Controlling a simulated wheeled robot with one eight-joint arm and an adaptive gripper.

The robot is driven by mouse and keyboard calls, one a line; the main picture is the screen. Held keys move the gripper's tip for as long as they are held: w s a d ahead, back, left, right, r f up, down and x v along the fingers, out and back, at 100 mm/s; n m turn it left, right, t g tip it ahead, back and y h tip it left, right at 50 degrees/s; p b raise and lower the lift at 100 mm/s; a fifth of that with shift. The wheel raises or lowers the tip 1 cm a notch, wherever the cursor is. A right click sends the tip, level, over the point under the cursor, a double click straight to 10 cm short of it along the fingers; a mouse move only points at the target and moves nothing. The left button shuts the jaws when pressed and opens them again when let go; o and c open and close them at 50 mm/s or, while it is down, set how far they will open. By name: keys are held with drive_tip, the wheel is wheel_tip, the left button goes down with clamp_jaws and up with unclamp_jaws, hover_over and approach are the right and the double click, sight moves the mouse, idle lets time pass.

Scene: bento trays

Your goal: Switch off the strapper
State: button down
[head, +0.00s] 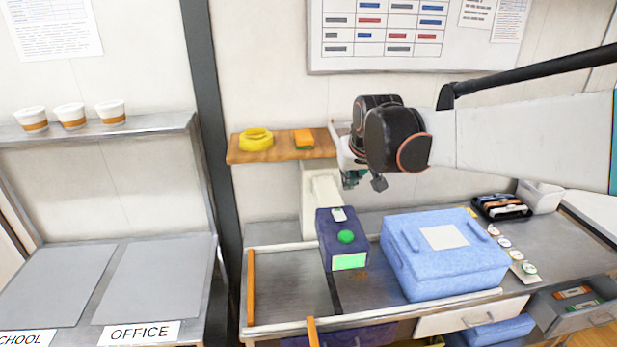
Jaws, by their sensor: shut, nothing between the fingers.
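The strapper has a dark blue head (330,247) on the metal bench, in front of a pale upright column (312,205). A small white switch-like part (339,214) sits on top of the head. A round green button or lamp (346,237) is below it, and a bright green panel (349,262) is on the front face. My gripper (362,184) is shut and empty. It hangs above and slightly right of the strapper head, apart from it. The fingertips are small and partly hidden by my wrist.
A blue lidded box (445,268) stands just right of the strapper. A wooden shelf (281,152) holds a yellow ring (256,139) and an orange-green block (303,139). A black tray (502,208) and an open drawer (577,310) are at right.

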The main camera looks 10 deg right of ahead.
drive_tip(key=shift+f, duration=0.1)
hover_over(338, 213)
drive_tip(key=s, duration=0.2)
wheel_tip(338, 213, down, 8)
drive_tip(key=shift+w+f+b, duration=0.1)
drive_tip(key=shift+f+b, duration=0.1)
drive_tip(key=shift+b, duration=0.15)
drive_tip(key=shift+s+f, duration=0.25)
drive_tip(key=shift+f, duration=0.95)
drive_tip(key=shift+s+f, duration=0.2)
drive_tip(key=shift+f, duration=0.45)
